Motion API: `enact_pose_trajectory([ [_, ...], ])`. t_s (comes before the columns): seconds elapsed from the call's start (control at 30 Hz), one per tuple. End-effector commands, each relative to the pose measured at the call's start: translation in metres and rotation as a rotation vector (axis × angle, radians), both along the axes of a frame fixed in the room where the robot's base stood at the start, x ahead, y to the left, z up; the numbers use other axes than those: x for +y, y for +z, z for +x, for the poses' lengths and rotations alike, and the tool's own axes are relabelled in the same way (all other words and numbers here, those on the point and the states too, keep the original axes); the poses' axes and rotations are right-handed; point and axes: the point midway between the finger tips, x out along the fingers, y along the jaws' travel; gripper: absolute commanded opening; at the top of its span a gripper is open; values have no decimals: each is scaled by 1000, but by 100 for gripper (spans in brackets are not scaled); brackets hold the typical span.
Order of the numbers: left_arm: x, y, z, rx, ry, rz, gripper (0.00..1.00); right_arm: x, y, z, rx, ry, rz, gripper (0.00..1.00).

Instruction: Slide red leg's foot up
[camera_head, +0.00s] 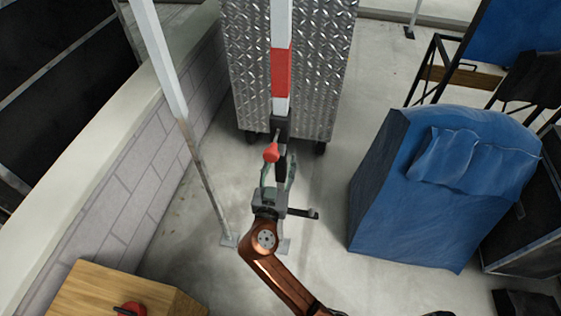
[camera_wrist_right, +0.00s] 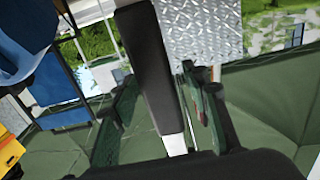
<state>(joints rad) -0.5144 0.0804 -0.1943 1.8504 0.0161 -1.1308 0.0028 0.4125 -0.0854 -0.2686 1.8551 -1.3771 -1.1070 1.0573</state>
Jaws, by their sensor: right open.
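The red leg (camera_head: 281,72) is a white upright post with a red band, in the upper middle of the head view. A black clamp and a red knob (camera_head: 271,153) sit on its lower part. My right gripper (camera_head: 278,170) is open at the leg's lower end, with one finger on either side of it. In the right wrist view a black bar, the leg's lower part (camera_wrist_right: 152,70), runs between the fingers (camera_wrist_right: 160,115), with a white section (camera_wrist_right: 176,143) at its lower end. Contact cannot be told. My left gripper is not in view.
A diamond-plate metal cart (camera_head: 325,60) stands right behind the leg. Another white leg (camera_head: 185,120) stands to the left, beside a low block wall (camera_head: 140,175). A blue covered box (camera_head: 385,190) is to the right. A wooden box (camera_head: 100,290) is at bottom left. Floor between is clear.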

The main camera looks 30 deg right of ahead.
Motion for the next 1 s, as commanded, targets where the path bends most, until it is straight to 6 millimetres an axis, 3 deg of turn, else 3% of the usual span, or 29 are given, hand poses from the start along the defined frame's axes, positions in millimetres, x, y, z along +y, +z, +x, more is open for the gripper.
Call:
enact_pose_trajectory([
  [0.17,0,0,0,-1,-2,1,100,0,11,0,-2,0,4,42],
  [0.6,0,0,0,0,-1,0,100,1,87,0,-3,0,3,42],
  [0.77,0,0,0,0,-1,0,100,1,99,0,-1,1,2,42],
  [1.0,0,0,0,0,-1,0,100,1,100,0,0,1,0,42],
])
